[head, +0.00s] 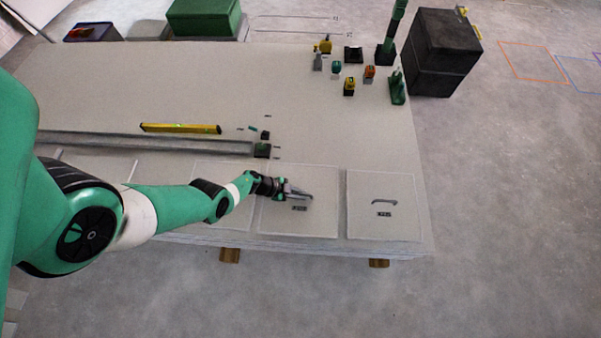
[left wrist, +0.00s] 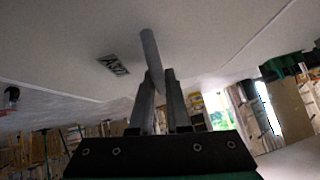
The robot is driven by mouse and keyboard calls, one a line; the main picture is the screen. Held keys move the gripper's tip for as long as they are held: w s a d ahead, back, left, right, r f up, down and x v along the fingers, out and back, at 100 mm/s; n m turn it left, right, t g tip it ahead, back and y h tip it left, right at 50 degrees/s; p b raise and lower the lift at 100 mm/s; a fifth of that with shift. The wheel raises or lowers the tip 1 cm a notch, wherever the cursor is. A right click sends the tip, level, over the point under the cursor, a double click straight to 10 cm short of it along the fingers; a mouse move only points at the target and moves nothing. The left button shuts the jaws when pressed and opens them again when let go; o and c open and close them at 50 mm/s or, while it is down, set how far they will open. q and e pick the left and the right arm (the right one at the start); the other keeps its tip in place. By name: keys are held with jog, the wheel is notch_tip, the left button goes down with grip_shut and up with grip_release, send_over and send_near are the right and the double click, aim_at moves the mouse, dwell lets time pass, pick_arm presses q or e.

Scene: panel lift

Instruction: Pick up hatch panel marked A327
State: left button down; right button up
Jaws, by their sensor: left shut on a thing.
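A light grey hatch panel (head: 285,225) lies flat near the table's front edge in the head view. In the left wrist view its black label (left wrist: 114,65) seems to read A327, seen at a slant. Its grey bar handle (left wrist: 150,48) runs between the two fingers of my left gripper (left wrist: 158,84). My left gripper (head: 290,191) is shut on this handle and hides part of it in the head view. My right gripper is not in view.
A second panel (head: 384,230) with its own handle lies just to the right. A yellow level (head: 180,128) and a long grey bar (head: 150,142) lie behind my left arm. Small tools stand at the back right, near a black case (head: 440,55). The table's middle right is clear.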

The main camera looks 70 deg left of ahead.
pick_arm(q)
jog(key=d+r+p, duration=0.1)
jog(key=r+p, duration=0.1)
jog(key=s+d+r+p, duration=0.1)
jog(key=r+p, duration=0.1)
jog(key=s+d+r+p, duration=0.1)
jog(key=r+p, duration=0.1)
jog(key=shift+d, duration=0.4)
jog(key=s+d+r+p, duration=0.2)
jog(key=s+d+p, duration=0.2)
jog(key=d, duration=0.3)
jog(key=shift+d+r+p, duration=0.15)
jog(key=shift+p, duration=0.3)
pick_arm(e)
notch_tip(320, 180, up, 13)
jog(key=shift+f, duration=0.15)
